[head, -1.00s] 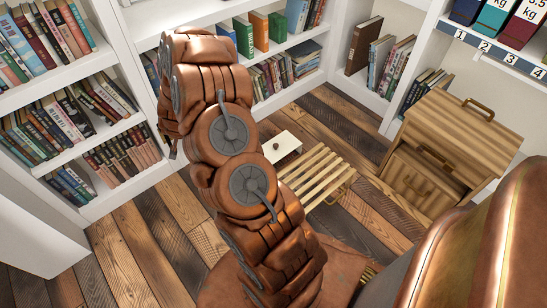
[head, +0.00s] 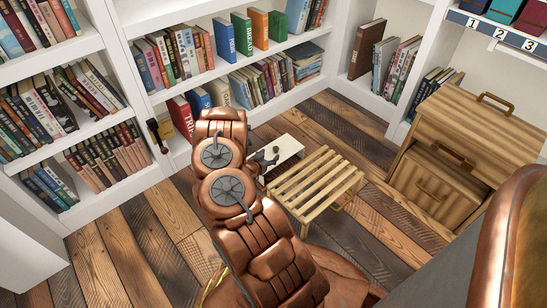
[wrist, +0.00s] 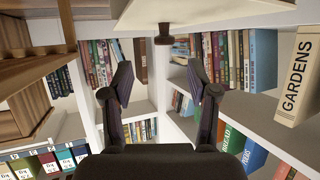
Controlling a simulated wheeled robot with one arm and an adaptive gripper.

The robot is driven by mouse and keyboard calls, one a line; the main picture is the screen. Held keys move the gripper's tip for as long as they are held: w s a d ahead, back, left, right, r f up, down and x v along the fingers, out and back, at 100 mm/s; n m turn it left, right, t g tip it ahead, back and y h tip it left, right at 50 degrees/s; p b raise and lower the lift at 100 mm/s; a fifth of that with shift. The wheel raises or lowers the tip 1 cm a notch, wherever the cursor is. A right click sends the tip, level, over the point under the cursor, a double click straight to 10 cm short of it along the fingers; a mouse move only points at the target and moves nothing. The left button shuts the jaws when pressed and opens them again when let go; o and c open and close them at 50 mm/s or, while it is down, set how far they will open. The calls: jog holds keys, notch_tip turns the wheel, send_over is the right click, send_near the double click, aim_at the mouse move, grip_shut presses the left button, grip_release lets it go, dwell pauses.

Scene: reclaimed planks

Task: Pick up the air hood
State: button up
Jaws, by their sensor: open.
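The air hood looks like a small brown mushroom-shaped piece, a cap on a short stem. In the wrist view, which is upside down, the air hood (wrist: 164,40) is joined to the pale top of a small white table (wrist: 210,12). My gripper (wrist: 160,64) is open, and its two dark fingers lie left and right of the air hood in that picture, with nothing between them. In the head view my gripper (head: 265,158) is at the left end of the white table (head: 290,147). There I cannot pick out the air hood behind the fingers.
A slatted wooden bench (head: 318,183) stands just in front of the white table. Bookshelves (head: 240,85) line the back and left. A striped wooden cabinet (head: 440,165) stands at the right. Plank floor (head: 150,225) is free at the left.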

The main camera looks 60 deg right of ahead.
aim_at(275, 149)
jog(key=shift+w+b+x, duration=0.15)
jog(key=shift+b+x, duration=0.8)
jog(key=shift+x, duration=0.8)
jog(key=shift+w+b+x, duration=0.1)
jog(key=shift+b+x, duration=0.85)
jog(key=shift+x, duration=0.8)
jog(key=shift+r, duration=0.1)
jog(key=shift+c, duration=0.4)
grip_shut()
